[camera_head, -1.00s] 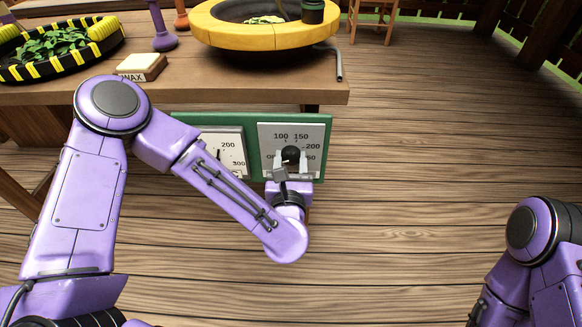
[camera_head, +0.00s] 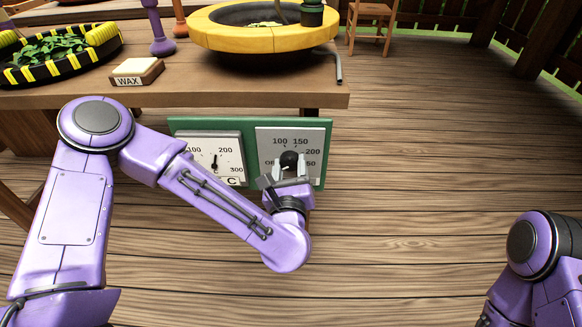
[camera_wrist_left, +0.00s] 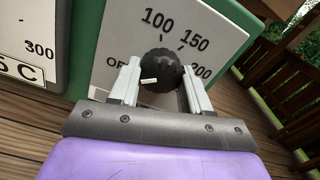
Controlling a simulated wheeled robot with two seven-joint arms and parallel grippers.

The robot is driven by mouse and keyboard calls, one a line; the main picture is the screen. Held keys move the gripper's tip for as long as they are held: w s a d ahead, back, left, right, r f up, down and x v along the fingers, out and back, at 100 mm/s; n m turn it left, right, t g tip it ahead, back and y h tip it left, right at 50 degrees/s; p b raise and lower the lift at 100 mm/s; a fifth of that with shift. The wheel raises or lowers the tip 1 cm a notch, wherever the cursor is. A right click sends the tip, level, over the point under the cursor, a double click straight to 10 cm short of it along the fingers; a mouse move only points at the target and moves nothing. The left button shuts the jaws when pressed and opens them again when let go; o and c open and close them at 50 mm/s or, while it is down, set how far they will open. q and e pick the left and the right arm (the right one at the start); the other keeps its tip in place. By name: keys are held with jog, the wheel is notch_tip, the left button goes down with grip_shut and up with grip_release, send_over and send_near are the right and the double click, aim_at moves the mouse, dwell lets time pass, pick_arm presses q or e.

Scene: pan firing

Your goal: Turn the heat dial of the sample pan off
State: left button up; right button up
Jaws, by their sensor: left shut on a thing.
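The heat dial is a black round knob (camera_head: 289,159) on a white plate (camera_head: 302,134) marked OFF, 100, 150, 200 and a partly hidden higher number. My left gripper (camera_head: 290,168) is shut on the knob, one finger on each side. In the left wrist view the knob (camera_wrist_left: 163,68) sits between the two grey fingers, and its short white mark lies on its left lower part, toward the side of the partly hidden OFF label. The sample pan (camera_head: 208,30) is the yellow-rimmed dark pan on the table above. My right gripper is out of view.
A temperature gauge (camera_head: 224,157) marked in C is left of the dial on the same green panel (camera_head: 186,124). The wooden table (camera_head: 220,90) bears a wax block (camera_head: 137,72) and a black-and-yellow tray of leaves (camera_head: 14,75). The floor right of the panel is clear.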

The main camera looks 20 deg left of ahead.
pick_arm(q)
jog(key=o, duration=1.1)
jog(key=shift+c, duration=0.2)
jog(key=v, duration=1)
jog(key=shift+s, duration=0.3)
jog(key=shift+d, duration=0.1)
